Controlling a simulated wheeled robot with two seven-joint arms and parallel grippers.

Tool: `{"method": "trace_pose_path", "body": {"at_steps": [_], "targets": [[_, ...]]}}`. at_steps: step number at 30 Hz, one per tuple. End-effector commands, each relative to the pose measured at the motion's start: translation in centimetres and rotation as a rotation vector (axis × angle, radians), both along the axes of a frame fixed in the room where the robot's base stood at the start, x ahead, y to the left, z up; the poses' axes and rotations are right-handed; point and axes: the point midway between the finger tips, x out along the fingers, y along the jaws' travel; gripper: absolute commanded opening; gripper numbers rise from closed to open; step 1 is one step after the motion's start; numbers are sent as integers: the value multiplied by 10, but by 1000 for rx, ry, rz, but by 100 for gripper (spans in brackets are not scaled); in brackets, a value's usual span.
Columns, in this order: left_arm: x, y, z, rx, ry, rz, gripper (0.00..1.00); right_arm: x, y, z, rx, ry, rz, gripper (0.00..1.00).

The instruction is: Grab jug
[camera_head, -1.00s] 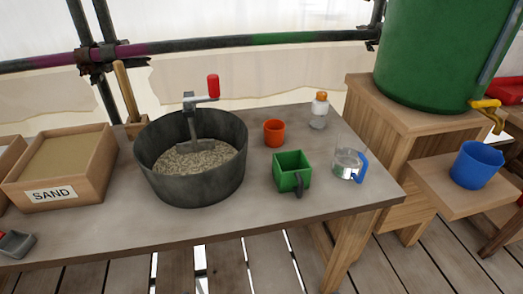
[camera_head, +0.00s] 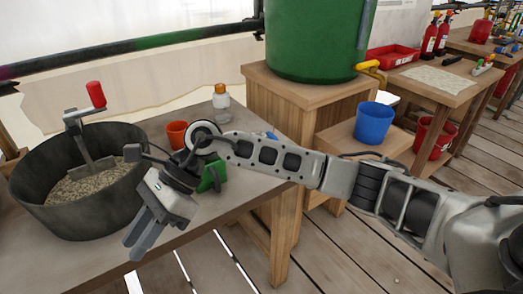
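The clear jug with a blue handle is almost wholly hidden behind my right arm; only a small bit of its blue handle (camera_head: 270,135) shows above the arm. My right gripper (camera_head: 134,243) hangs over the front of the workbench, right of the mixing tub, with its fingers pointing down and left. Its fingers look apart with nothing between them. It is well to the left of the jug and not touching it. My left gripper is not in view.
A dark tub (camera_head: 40,205) of grainy mix stands at left. A green box-shaped cup (camera_head: 213,174), partly covered by my arm, an orange cup (camera_head: 177,134) and a bottle (camera_head: 221,97) stand on the bench.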

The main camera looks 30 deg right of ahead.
Motion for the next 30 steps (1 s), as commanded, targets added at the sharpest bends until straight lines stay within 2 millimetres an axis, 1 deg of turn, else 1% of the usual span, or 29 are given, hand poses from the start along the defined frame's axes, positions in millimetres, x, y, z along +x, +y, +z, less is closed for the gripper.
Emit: {"method": "trace_pose_path", "body": {"at_steps": [1, 2, 3, 5, 6, 8, 9, 12, 15, 17, 20, 27, 30], "targets": [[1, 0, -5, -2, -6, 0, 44, 28, -36, -8, -187, -147, 56, 23], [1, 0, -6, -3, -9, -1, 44, 42, -58, -9, -298, -214, 88, 23], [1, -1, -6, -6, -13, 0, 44, 59, -89, -6, -441, -289, 122, 23], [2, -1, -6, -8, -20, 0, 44, 83, -136, 6, -645, -368, 156, 23], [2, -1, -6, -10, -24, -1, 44, 95, -166, 18, -768, -404, 170, 23], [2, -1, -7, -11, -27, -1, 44, 108, -205, 39, -929, -432, 178, 23], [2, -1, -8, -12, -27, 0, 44, 114, -227, 53, -1016, -439, 177, 23], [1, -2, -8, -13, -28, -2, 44, 119, -266, 83, -1173, -435, 167, 23], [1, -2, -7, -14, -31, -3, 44, 120, -286, 96, -1250, -425, 158, 23], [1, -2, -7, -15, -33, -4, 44, 120, -292, 94, -1267, -419, 157, 23], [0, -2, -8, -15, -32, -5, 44, 121, -300, 78, -1272, -416, 160, 23], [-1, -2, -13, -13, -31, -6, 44, 127, -317, 30, -1267, -417, 158, 23], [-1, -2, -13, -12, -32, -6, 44, 129, -323, 15, -1267, -418, 158, 23]]}}
